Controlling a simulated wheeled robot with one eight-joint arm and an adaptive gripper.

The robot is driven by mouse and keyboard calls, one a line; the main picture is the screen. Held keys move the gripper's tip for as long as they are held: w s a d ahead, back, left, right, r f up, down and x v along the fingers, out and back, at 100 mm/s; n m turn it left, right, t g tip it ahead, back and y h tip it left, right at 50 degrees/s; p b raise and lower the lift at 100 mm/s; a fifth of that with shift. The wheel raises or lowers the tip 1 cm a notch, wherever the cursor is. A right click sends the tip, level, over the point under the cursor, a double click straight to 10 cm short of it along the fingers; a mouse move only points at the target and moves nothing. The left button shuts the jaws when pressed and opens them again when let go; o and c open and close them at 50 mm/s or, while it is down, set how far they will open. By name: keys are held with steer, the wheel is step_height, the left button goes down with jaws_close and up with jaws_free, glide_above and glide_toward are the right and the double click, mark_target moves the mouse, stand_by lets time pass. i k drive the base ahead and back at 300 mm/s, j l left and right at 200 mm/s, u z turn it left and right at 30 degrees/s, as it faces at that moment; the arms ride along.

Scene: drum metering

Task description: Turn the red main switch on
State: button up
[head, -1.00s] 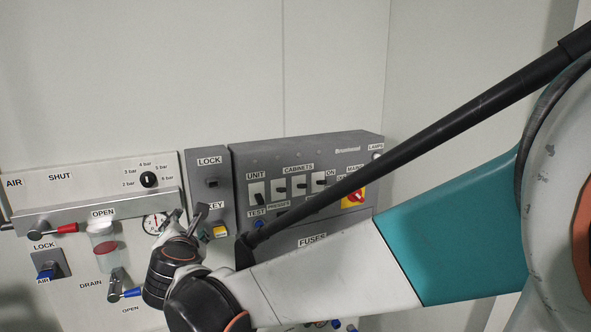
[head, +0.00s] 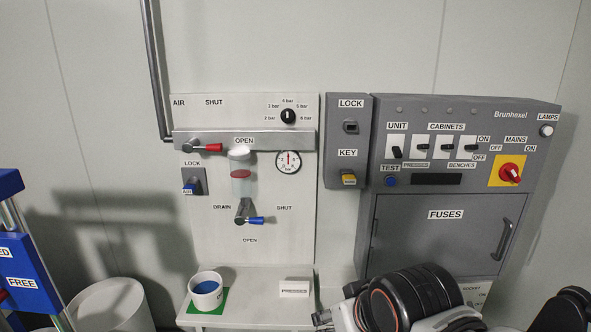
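The red main switch (head: 510,173) is a round red knob on a yellow square plate (head: 494,180), at the right of the grey control box. The MAINS label is above it, with OFF at its upper left and ON at its upper right. Its exact pointing direction is too small to tell. My gripper (head: 323,318) is low at the bottom edge, below and far left of the switch and apart from it. Only part of it shows, and its finger opening cannot be made out.
The grey box (head: 468,112) carries toggle switches, a lamp button (head: 547,131) and a fuse door with a handle (head: 503,240). A yellow key (head: 349,179) sits left of it. A white shelf (head: 250,276) holds a cup (head: 206,290). The space before the switch is clear.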

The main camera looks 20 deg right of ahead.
mark_target(509, 171)
steer(key=z, duration=1.25)
